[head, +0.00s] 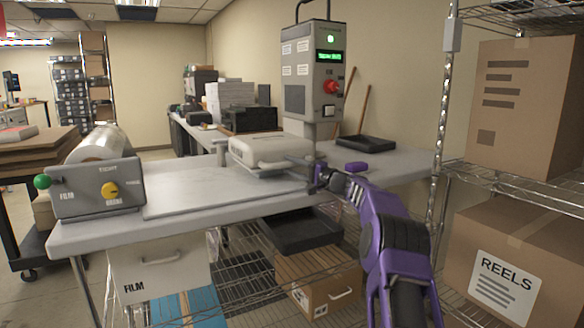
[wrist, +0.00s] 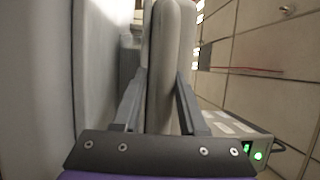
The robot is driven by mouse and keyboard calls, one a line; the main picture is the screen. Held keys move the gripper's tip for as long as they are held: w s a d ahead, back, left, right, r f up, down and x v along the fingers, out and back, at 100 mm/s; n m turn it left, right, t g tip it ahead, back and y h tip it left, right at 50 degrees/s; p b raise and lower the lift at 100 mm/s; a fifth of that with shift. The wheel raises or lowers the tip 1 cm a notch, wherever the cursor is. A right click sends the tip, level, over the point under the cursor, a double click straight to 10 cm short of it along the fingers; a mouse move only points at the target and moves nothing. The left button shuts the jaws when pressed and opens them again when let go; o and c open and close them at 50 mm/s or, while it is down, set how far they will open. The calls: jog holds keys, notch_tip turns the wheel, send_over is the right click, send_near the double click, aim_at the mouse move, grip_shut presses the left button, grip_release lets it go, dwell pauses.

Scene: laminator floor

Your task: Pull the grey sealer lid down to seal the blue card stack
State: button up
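The grey sealer lid (head: 262,150) is a pale, rounded slab at the back middle of the bench, low and near level above the bench top. In the wrist view the lid (wrist: 165,70) runs edge-on between my fingers. My gripper (head: 312,168) comes from the right and reaches the lid's right end. In the wrist view my gripper (wrist: 162,88) has one dark finger along each face of the lid, with no clear gap at the tips; it looks shut on it. No blue card stack shows; whatever lies under the lid is hidden.
A grey film box (head: 97,188) with green and yellow knobs stands at the bench's left end. A control post (head: 310,75) with a lit green display rises behind the lid. A black tray (head: 366,144) lies at right. Wire shelving with cartons (head: 530,105) stands close on the right.

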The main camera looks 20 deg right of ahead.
jog(key=v, duration=1.7)
jog(key=shift+s+b, duration=0.2)
jog(key=shift+b, duration=0.25)
jog(key=shift+d, duration=0.1)
